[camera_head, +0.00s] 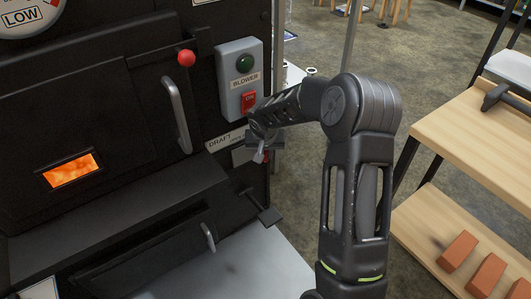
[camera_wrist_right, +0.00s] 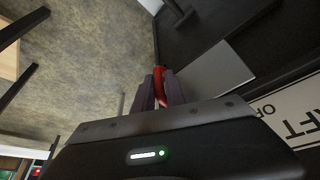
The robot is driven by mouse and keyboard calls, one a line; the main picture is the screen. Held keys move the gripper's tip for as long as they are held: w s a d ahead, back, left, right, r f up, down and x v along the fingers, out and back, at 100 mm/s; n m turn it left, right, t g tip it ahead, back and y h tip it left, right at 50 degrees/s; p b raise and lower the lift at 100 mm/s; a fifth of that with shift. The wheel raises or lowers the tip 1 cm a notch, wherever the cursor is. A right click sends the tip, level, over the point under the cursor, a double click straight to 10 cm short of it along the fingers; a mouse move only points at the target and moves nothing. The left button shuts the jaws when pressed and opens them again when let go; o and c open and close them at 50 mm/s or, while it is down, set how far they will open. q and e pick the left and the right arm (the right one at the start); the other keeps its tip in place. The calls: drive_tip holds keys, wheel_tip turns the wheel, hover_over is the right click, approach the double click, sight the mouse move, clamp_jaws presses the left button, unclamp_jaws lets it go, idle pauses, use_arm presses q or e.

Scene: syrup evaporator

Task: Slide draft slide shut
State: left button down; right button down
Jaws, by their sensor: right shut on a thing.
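The draft slide shows in the right wrist view as a grey metal plate (camera_wrist_right: 218,68) against the black stove front. Its red handle (camera_wrist_right: 159,82) sits between the two fingers of my right gripper (camera_wrist_right: 160,92), which is shut on it. In the head view my right gripper (camera_head: 260,153) is at the right edge of the stove, just below the blower box, and the arm hides part of it. The white draft label (camera_head: 222,140) is beside it, partly covered. How far the slide stands open cannot be told. My left gripper is not in view.
The blower box (camera_head: 238,76) with a green lamp and red switch is just above my right gripper. The door handle (camera_head: 177,115) and its red knob (camera_head: 186,58) stick out to the left. A wooden shelf (camera_head: 460,130) with bricks stands at right; open floor lies between.

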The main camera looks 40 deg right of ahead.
drive_tip(key=shift+d, duration=0.1)
idle(0.3)
drive_tip(key=shift+d+r, duration=0.1)
drive_tip(key=shift+d, duration=0.9)
drive_tip(key=c, duration=1.5)
unclamp_jaws()
drive_tip(key=shift+d, duration=0.15)
drive_tip(key=shift+o, duration=0.2)
drive_tip(key=shift+r, duration=0.1)
drive_tip(key=p+v, duration=0.2)
drive_tip(key=v, duration=0.5)
drive_tip(key=shift+s+r+p, duration=0.25)
drive_tip(key=shift+p, duration=0.15)
